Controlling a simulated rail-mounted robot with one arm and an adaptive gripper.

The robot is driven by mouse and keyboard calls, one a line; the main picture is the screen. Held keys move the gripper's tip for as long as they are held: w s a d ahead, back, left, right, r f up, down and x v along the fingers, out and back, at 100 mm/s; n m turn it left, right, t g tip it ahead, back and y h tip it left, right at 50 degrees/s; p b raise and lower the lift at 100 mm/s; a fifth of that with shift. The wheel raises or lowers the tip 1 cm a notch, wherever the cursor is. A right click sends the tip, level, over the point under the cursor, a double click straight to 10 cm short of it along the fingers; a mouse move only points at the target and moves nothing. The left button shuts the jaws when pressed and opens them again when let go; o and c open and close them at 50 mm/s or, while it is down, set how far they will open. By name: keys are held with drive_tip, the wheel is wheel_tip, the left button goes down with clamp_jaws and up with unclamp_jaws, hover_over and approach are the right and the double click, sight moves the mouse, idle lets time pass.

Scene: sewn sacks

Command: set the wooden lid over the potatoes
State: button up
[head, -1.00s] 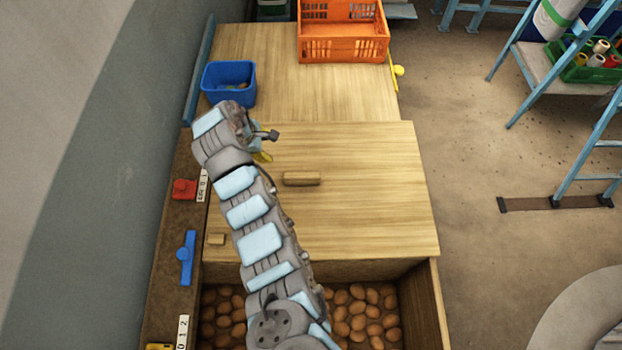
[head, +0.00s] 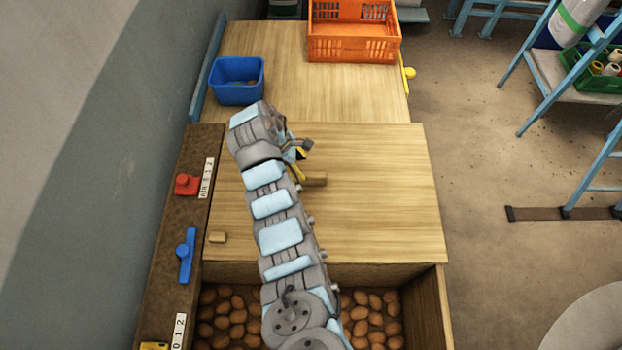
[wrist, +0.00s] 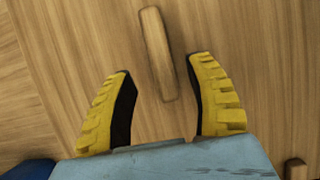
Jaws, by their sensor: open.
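The wooden lid (head: 385,200) lies flat over the far part of the potato bin, with a small wooden bar handle (head: 315,181) near its middle. A smaller wooden block (head: 217,237) sits at its near left. Potatoes (head: 375,312) show in the uncovered near part of the bin. My gripper (head: 297,168) is over the lid, just beside the handle, partly hidden by my arm. In the wrist view my gripper (wrist: 162,90) is open with yellow fingers. The handle (wrist: 156,53) lies ahead of and partly between the fingertips, with nothing held.
A blue bin (head: 237,82) and an orange crate (head: 353,35) stand on the wooden surface beyond the lid. A red knob (head: 187,184) and a blue handle (head: 185,256) sit on the left ledge. Open floor (head: 480,170) lies to the right.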

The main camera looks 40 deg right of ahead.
sight(311, 179)
drive_tip(key=shift+x, duration=4.35)
clamp_jaws()
